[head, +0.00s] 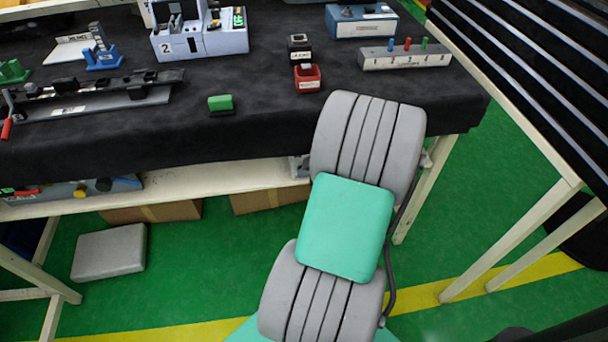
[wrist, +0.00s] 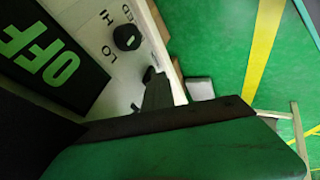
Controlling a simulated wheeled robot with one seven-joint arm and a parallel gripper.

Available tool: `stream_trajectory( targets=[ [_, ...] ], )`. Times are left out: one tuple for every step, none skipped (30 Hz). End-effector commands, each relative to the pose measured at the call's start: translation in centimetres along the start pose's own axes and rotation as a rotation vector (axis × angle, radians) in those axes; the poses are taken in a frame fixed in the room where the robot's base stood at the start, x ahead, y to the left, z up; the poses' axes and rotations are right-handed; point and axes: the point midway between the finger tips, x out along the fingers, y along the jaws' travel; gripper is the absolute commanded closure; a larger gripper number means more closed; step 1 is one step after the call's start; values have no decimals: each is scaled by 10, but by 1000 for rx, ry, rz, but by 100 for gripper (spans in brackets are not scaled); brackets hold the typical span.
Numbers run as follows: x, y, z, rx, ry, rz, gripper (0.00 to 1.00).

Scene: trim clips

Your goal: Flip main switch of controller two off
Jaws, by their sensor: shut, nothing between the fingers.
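Controller two (head: 172,45), a pale grey unit labelled 2, stands at the back of the black-covered table in the head view. A small green-lit display (head: 238,17) shows on the unit's right part. In the wrist view my gripper (wrist: 157,92) is shut and empty, its dark tip close to a white panel (wrist: 120,75). The panel carries a black display (wrist: 45,55) reading OFF in green and a round black knob (wrist: 126,37). A small dark part (wrist: 149,74) lies at my fingertip; contact is unclear. My gripper is hidden in the head view. Which controller the panel belongs to is unclear.
Another grey unit (head: 85,192) with yellow and black knobs sits on the shelf below the table. A red block (head: 307,78), a green block (head: 220,103) and a grey box with coloured levers (head: 405,58) stand on the table. A grey block (head: 108,252) lies on the floor.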

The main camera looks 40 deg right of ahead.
Motion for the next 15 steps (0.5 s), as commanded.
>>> stream_trajectory(
  targets=[
    [2,2,0,-5,1,13,100],
    [1,3,0,-5,1,12,100],
    [1,3,0,-6,1,11,100],
    [1,3,0,-6,1,11,100],
    [1,3,0,-6,1,12,100],
    [0,3,-1,-6,1,12,100],
    [0,4,-1,-6,1,13,100],
    [0,4,-1,-7,1,13,100],
    [-2,5,-2,-7,1,14,100],
    [-3,6,-2,-8,1,14,100],
    [-4,7,-3,-8,2,15,100],
    [-6,8,-4,-9,2,15,100],
    [-7,9,-5,-9,2,16,100],
    [-9,10,-5,-9,2,17,100],
    [-11,12,-6,-10,2,18,100]
  ],
)
